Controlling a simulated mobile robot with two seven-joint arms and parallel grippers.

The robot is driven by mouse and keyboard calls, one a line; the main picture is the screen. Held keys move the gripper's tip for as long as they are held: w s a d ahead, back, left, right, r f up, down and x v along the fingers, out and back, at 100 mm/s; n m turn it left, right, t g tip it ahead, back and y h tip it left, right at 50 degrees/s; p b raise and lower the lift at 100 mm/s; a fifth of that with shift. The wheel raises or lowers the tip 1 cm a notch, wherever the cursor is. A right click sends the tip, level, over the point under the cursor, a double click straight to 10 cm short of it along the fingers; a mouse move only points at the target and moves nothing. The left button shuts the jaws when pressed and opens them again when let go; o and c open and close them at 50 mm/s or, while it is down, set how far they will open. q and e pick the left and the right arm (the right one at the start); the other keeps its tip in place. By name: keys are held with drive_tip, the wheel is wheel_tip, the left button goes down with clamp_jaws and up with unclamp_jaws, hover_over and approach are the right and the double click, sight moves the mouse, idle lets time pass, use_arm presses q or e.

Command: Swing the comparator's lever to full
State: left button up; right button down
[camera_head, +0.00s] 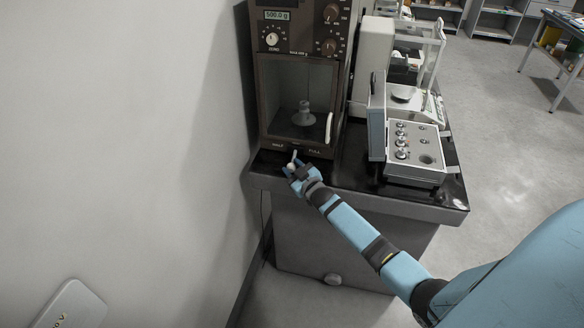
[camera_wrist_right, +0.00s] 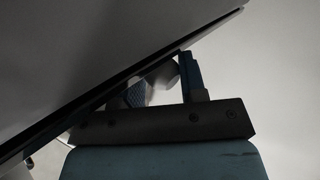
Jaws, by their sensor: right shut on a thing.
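The comparator (camera_head: 264,95) is a tall dark-brown cabinet with a glass front, and its display reads 500.0 g. Its pale lever (camera_head: 294,156) sticks out below the window, between the HALF label on the left and the FULL label on the right. My right gripper (camera_head: 290,169) is shut on the lever's knob at the front of the black table top. In the right wrist view, a pale rounded part of the lever (camera_wrist_right: 161,80) shows between the fingers of the right gripper (camera_wrist_right: 163,83), partly hidden by the dark edge above. My left gripper is not in view.
A metal weight (camera_head: 304,115) stands behind the comparator's glass. An open weight box (camera_head: 425,171) and a balance (camera_head: 403,93) stand to the right on the table (camera_head: 375,205). A white wall (camera_head: 120,120) rises close on the left.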

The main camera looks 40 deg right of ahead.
drive_tip(key=shift+w+r, duration=0.15)
drive_tip(key=shift+r, duration=0.1)
drive_tip(key=c, duration=0.8)
unclamp_jaws()
drive_tip(key=shift+a+f, duration=0.1)
drive_tip(key=shift+f, duration=0.1)
drive_tip(key=s, duration=1.3)
drive_tip(key=shift+s, duration=0.4)
drive_tip(key=shift+a, duration=0.1)
